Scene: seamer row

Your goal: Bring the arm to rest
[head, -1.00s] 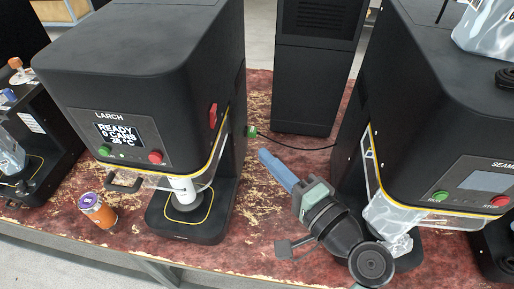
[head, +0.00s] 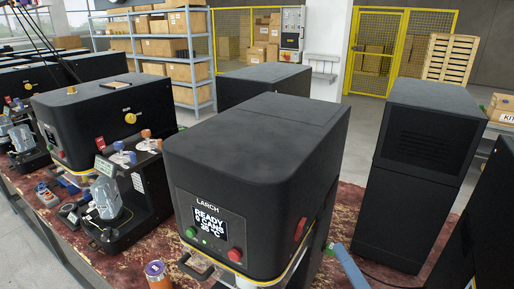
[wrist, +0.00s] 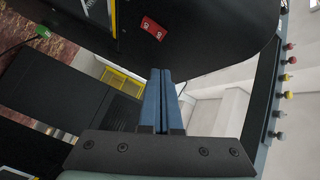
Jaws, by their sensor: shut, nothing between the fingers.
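My gripper (head: 343,262) shows only as blue fingers at the bottom edge of the head view, just right of the black LARCH machine (head: 255,170). The rest of my arm is out of that view. In the wrist view my gripper (wrist: 160,73) has its two blue fingers pressed together with nothing between them. The red switch (wrist: 151,28) on a black machine side shows beyond the fingertips; it also shows in the head view (head: 300,227). The LARCH display reads READY, 0 CANS.
A tall black cabinet (head: 425,165) stands behind right, with another black housing at the right edge. More machines line the bench at left. Shelves with boxes (head: 155,45) and a yellow mesh fence (head: 400,55) stand behind.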

